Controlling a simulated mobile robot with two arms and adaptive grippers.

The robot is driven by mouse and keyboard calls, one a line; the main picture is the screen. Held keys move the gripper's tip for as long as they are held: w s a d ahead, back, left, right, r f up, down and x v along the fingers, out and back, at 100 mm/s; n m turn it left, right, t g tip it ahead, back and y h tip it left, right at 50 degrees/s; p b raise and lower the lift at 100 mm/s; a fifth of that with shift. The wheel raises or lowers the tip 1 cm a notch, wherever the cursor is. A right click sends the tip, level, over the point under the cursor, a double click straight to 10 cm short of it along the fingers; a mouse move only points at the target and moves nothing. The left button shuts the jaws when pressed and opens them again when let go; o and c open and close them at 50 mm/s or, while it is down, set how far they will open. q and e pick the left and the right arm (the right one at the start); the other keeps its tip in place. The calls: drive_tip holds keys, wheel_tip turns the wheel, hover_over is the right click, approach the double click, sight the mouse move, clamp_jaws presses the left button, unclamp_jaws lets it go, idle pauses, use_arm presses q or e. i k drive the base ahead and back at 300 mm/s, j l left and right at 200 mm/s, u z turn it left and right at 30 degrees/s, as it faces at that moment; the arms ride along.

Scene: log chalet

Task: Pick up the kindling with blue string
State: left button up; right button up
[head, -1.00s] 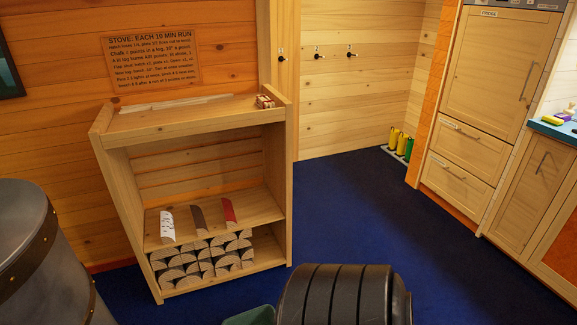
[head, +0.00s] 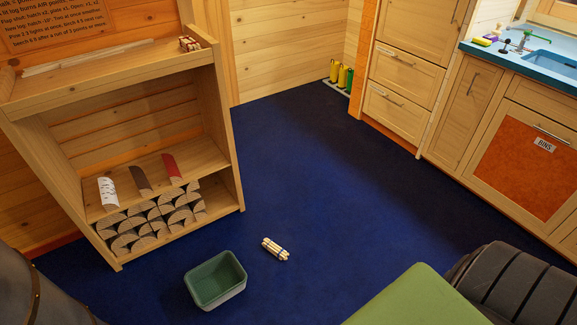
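A small bundle of pale sticks (head: 275,249) lies on the blue floor, right of a green bin. It has a thin dark band that looks bluish, but it is too small to be sure. A second small bundle (head: 189,44) sits on top of the wooden shelf unit at its right end and looks reddish. Neither of my grippers is in the head view.
The green bin (head: 216,281) stands on the floor before the shelf unit (head: 226,150), which holds split logs. A grey metal drum (head: 35,290) is at lower left. A green panel (head: 420,300) and black ribbed object (head: 515,285) fill the lower right. Mid-floor is clear.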

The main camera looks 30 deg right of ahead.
sight(279, 252)
drive_tip(key=z, duration=0.95)
drive_tip(key=i+l+u, duration=0.1)
drive_tip(key=u, duration=0.55)
drive_tip(key=i+l+u, duration=0.25)
drive_tip(key=l, duration=0.25)
drive_tip(key=l+u, duration=0.2)
drive_tip(key=l, duration=0.3)
drive_tip(key=i+l+u, duration=0.25)
drive_tip(key=l, duration=0.3)
drive_tip(key=l+u, duration=0.25)
drive_tip(key=l, duration=0.3)
